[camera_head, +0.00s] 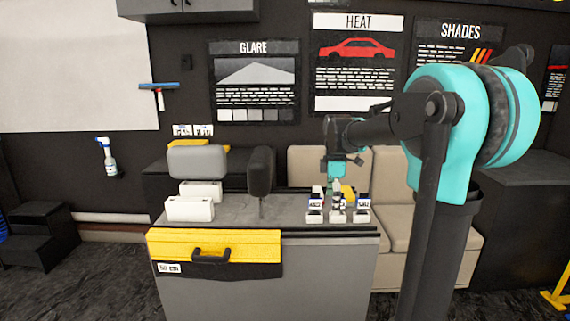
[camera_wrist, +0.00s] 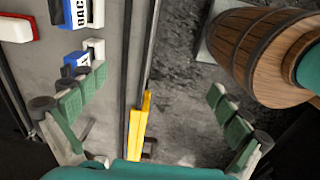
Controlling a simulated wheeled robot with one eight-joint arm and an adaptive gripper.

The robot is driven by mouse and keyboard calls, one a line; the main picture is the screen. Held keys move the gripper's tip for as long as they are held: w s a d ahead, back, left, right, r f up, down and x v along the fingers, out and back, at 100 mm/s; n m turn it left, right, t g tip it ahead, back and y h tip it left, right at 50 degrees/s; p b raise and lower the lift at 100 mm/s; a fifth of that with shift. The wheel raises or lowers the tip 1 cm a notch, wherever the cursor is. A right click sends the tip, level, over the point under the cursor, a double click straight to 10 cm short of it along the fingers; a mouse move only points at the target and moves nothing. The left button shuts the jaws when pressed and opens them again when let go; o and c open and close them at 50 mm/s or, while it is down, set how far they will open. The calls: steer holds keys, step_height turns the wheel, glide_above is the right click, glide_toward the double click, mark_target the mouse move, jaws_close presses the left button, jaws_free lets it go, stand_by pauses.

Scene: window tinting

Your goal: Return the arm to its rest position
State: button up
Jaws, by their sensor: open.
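My gripper (camera_wrist: 158,105) is open in the wrist view, its two green-padded fingers spread wide with nothing between them. In the head view my gripper (camera_head: 337,182) is small and points down over the right part of the grey workbench top (camera_head: 285,207), close to a group of small labelled items. My arm reaches in from the right and is bent. In the wrist view a blue and white labelled item (camera_wrist: 78,12) lies near the left finger, and I cannot tell whether they touch.
Small labelled holders (camera_head: 315,212) stand on the bench's right side. White boxes (camera_head: 190,208), a grey headrest-like block (camera_head: 197,161) and a black one (camera_head: 261,170) stand to the left. A wooden barrel-like thing (camera_wrist: 255,50) shows in the wrist view.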

steer(key=s+d+f+m+t, duration=0.2)
steer(key=s+f+m, duration=0.6)
steer(key=s+f, duration=0.1)
steer(key=s+d+f+m+t, duration=0.1)
steer(key=s+f+m+t, duration=0.1)
steer(key=s+f+m, duration=0.7)
steer(key=s, duration=0.3)
steer(key=shift+s+d+f, duration=0.3)
steer(key=shift+d, duration=0.05)
